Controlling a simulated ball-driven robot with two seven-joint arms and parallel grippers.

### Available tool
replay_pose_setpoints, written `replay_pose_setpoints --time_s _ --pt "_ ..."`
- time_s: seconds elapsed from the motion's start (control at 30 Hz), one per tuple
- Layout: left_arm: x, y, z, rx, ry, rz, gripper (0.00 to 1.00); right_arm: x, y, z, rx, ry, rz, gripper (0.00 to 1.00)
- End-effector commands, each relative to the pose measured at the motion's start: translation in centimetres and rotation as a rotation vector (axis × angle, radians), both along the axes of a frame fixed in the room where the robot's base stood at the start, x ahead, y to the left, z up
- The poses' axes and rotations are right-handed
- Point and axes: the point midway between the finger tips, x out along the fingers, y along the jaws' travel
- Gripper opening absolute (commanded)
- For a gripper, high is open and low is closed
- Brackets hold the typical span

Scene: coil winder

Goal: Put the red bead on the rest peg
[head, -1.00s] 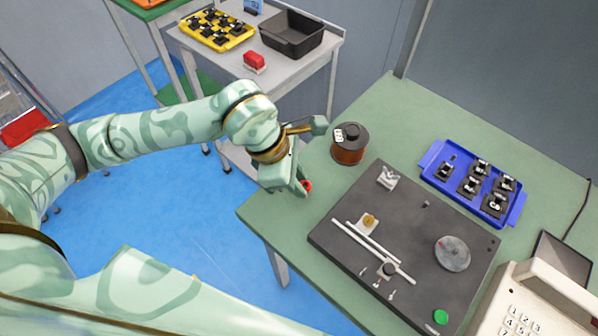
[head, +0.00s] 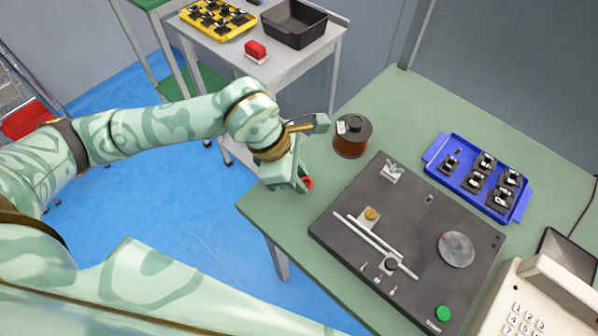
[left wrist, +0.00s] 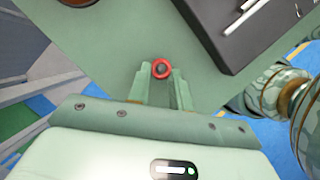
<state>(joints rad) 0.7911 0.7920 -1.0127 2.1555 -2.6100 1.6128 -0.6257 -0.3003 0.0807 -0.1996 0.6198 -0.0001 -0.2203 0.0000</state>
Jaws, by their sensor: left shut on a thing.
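The red bead (head: 307,184) is a small ring held at the fingertips of my left gripper (head: 302,182). In the left wrist view the bead (left wrist: 161,69) sits between the two finger ends (left wrist: 160,74), with its dark hole facing the camera. The gripper is over the left corner of the green table, left of the black winder board (head: 340,238). Small upright pegs (head: 379,278) stand near the board's front edge; I cannot tell which one is the rest peg. My right gripper is not in view.
A copper wire spool (head: 351,136) stands behind the board's left corner. A white bracket (head: 391,171), two white rods (head: 385,249) and a grey disc (head: 457,250) are on the board. A blue tray (head: 437,148) and a beige phone (head: 510,298) are at the right.

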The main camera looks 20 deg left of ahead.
Motion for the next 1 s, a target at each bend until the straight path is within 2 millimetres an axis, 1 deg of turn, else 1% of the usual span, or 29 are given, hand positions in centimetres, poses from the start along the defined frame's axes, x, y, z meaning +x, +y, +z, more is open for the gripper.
replay_pose_setpoints --time_s 0.4,0.43,0.47,0.5,0.77,0.83,0.93,1.0 --pt "0.0 0.0 -1.3 0.001 0.002 0.001 0.01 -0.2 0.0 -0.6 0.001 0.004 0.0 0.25" --pt "0.0 0.0 -1.3 0.001 0.002 0.001 0.27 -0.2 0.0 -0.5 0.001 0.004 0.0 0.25" --pt "0.0 0.0 -1.3 0.0 0.0 0.0 0.35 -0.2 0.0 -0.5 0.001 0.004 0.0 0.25" --pt "0.0 0.0 -1.2 0.0 0.0 0.0 0.46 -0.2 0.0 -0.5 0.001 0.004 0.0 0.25" --pt "0.0 0.0 -1.2 0.0 0.0 0.0 0.47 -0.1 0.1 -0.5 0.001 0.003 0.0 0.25" --pt "0.0 0.1 -0.9 0.0 -0.001 -0.001 0.47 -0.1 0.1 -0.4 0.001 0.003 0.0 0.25" --pt "-0.1 0.5 0.3 0.001 -0.005 0.0 0.47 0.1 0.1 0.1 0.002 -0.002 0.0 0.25" --pt "-0.2 1.0 1.6 0.001 -0.007 0.001 0.47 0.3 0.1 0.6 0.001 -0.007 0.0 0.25"
